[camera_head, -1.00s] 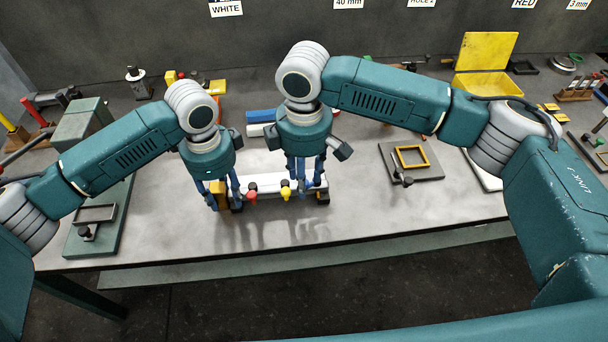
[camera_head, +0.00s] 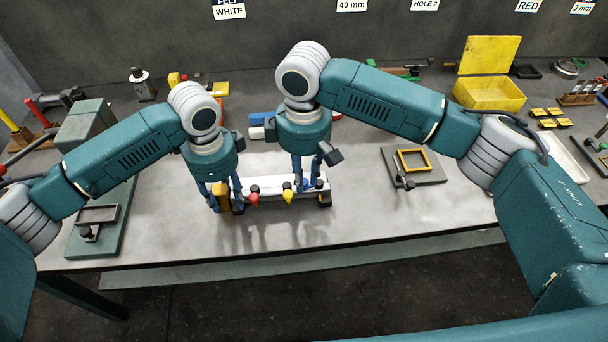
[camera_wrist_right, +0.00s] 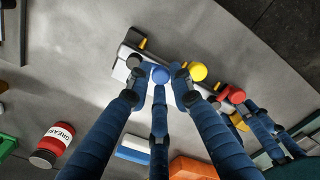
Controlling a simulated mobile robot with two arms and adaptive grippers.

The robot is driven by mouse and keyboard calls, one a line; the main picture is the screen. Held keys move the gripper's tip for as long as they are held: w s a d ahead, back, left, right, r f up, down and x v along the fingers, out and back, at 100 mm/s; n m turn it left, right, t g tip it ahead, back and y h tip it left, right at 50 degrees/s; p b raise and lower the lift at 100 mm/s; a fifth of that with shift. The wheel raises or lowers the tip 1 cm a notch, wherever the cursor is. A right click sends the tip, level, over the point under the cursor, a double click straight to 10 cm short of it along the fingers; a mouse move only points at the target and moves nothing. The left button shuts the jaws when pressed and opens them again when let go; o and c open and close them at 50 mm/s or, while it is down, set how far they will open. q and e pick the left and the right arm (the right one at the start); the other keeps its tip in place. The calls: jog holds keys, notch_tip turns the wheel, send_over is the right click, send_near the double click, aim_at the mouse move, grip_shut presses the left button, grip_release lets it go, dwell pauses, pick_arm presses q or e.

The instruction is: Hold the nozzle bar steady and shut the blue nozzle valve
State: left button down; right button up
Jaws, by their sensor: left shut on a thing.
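The white nozzle bar (camera_head: 268,183) lies on the bench and carries a red valve (camera_head: 253,198), a yellow valve (camera_head: 288,196) and, right of these, the blue valve (camera_head: 302,185). In the right wrist view the round blue knob (camera_wrist_right: 160,74) sits between my right gripper's fingertips (camera_wrist_right: 158,80). A small gap appears beside it, so the fingers look open around it. The yellow knob (camera_wrist_right: 197,71) is close beside one finger. My left gripper (camera_head: 226,203) is shut on the bar's left end; its exact contact is partly hidden.
The front bench strip is clear. A grease can (camera_wrist_right: 52,145) shows in the wrist view.

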jog(key=shift+o, duration=0.9)
notch_tip(320, 180, up, 12)
pick_arm(q)
jog(key=c, duration=1)
grip_release()
